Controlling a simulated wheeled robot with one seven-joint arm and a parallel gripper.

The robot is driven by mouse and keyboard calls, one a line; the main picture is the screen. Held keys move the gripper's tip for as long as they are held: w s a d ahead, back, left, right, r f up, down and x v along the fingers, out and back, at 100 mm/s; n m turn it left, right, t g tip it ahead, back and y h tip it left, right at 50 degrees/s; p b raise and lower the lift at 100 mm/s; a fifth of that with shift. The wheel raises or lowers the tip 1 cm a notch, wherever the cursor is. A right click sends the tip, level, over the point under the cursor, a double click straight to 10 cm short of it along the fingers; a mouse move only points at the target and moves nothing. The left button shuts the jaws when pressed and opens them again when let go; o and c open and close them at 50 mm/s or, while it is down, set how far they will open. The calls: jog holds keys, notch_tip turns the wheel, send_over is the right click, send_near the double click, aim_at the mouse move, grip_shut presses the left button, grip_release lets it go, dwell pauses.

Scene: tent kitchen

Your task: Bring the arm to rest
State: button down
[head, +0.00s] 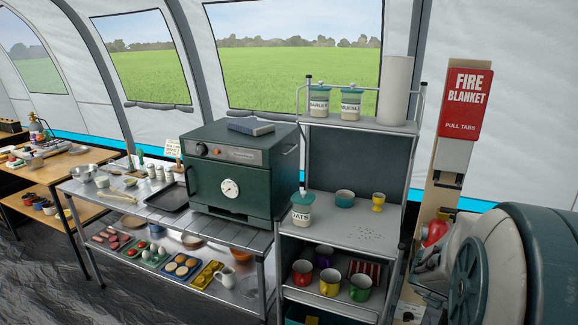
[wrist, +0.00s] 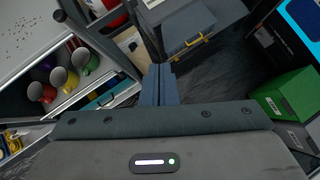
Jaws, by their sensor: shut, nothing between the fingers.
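My gripper (wrist: 160,85) shows in the wrist view, with its two blue-grey fingers together and nothing between them. It points over the dark floor (wrist: 212,80), beside the metal shelf unit with the mugs. The fingers touch nothing that I can see. The gripper does not show clearly in the head view.
The shelf unit (head: 340,230) holds mugs and jars. A dark green oven (head: 240,165) stands on a metal table left of it. A fire blanket board (head: 467,100) stands at the right. The wrist view shows a green box (wrist: 283,95) and a grey case (wrist: 195,30).

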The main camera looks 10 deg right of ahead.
jog(key=s+a+r+m+g+y, duration=0.1)
jog(key=s+a+m, duration=0.4)
jog(key=a+m, duration=0.7)
jog(key=s+a+r+m+y, duration=0.2)
jog(key=s+a+m+y, duration=0.3)
jog(key=a+m, duration=0.7)
jog(key=a+y, duration=0.1)
jog(key=a, duration=0.2)
jog(key=shift+r+g, duration=0.35)
jog(key=shift+g, duration=0.05)
